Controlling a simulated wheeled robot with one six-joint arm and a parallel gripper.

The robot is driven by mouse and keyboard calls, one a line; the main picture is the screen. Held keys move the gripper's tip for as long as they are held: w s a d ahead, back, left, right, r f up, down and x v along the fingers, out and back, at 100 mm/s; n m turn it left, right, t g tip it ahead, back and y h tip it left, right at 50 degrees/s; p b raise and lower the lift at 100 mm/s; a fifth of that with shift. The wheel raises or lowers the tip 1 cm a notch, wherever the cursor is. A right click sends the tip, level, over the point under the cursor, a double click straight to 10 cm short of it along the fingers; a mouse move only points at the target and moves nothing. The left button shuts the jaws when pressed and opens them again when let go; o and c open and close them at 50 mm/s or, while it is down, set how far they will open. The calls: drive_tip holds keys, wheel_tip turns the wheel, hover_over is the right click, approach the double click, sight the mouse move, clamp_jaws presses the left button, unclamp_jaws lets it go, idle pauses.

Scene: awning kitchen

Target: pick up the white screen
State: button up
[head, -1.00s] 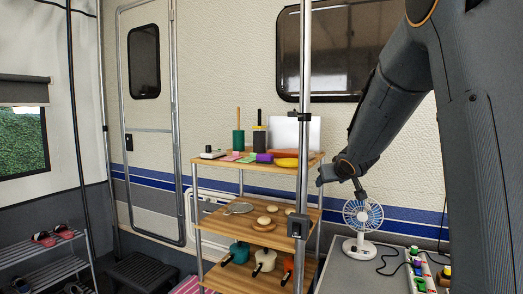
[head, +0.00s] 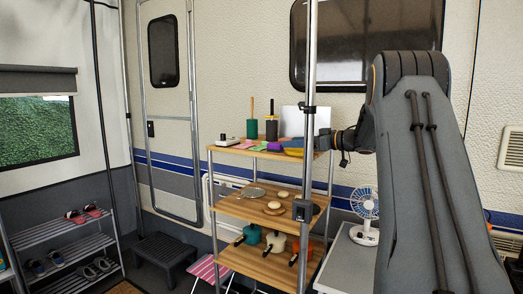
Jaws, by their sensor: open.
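A white flat panel (head: 291,119), which looks like the white screen, stands upright at the back of the top shelf. A metal pole (head: 311,62) crosses in front of it, and items on the shelf hide its lower edge. My gripper (head: 338,142) is open beside the right end of the top shelf, to the right of the panel and lower in the picture. It looks empty and apart from the panel, though its fingers are small and dark. My arm fills the right of the view.
The wooden shelf rack (head: 224,149) holds a green holder (head: 271,130), a dark holder (head: 252,128), a yellow dish (head: 294,152) and cloths on top. Pans hang or stand lower. A white fan (head: 364,203) stands on a grey table (head: 345,262) near my arm.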

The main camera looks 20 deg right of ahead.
sight(274, 143)
drive_tip(key=shift+s+a+f+g, duration=0.1)
drive_tip(key=shift+s+f+g, duration=0.1)
drive_tip(key=shift+f+g, duration=0.15)
drive_tip(key=shift+a+f, duration=0.15)
drive_tip(key=shift+a, duration=0.1)
drive_tip(key=shift+p+x, duration=0.45)
drive_tip(key=shift+x, duration=0.8)
drive_tip(key=w+a, duration=0.1)
drive_tip(key=w+a+p, duration=0.2)
drive_tip(key=shift+w+a+r, duration=0.15)
drive_tip(key=shift+a+r, duration=0.05)
drive_tip(key=shift+r, duration=0.05)
drive_tip(key=shift+w+a+f, duration=0.1)
drive_tip(key=shift+w, duration=0.1)
drive_tip(key=c, duration=1.2)
